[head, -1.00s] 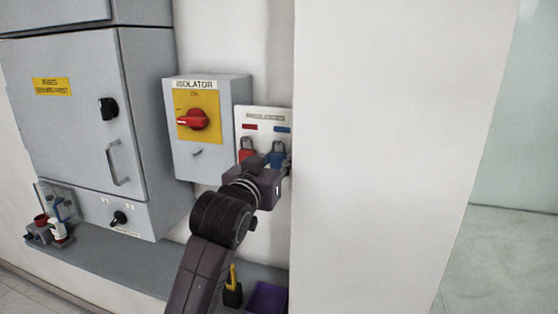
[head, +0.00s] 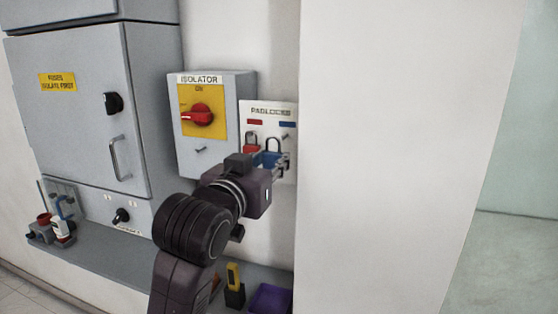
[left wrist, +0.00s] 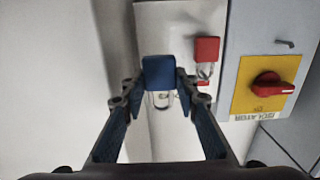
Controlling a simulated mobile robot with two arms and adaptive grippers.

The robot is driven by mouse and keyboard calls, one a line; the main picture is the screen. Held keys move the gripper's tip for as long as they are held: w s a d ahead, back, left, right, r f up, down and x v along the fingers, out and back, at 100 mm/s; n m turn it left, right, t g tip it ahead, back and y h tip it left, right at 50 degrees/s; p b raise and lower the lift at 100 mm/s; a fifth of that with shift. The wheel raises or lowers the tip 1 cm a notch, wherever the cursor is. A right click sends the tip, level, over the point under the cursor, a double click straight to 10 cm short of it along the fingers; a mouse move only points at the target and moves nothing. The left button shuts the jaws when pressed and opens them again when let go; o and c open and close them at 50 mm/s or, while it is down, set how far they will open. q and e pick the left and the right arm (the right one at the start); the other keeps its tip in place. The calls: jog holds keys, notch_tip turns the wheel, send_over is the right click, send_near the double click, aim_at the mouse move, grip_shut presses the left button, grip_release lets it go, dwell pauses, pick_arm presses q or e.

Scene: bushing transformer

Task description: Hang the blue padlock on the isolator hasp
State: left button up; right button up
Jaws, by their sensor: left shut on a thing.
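The blue padlock (head: 269,159) is between the fingers of my left gripper (head: 279,162), in front of the padlock board. Its shackle points up in the head view, left of a bare peg (head: 285,137). The left wrist view shows the blue padlock (left wrist: 159,72) gripped between both fingertips (left wrist: 160,84). The isolator (head: 217,140) is a grey box with a red handle (head: 198,116) on a yellow plate. A small metal hasp (head: 201,149) sticks out below that plate; it also shows in the wrist view (left wrist: 285,43). My right gripper is not in view.
A red padlock (head: 250,149) hangs on the white padlock board (head: 271,107), left of the blue one. A grey cabinet (head: 75,110) stands left. A shelf (head: 110,248) below carries small items and a purple tray (head: 268,299). A white wall (head: 390,150) bounds the right side.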

pick_arm(q)
jog(key=r+v, duration=0.1)
jog(key=v, duration=1)
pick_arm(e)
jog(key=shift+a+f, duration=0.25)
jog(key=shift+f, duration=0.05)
pick_arm(q)
jog(key=shift+w+f, duration=0.1)
jog(key=shift+f, duration=0.05)
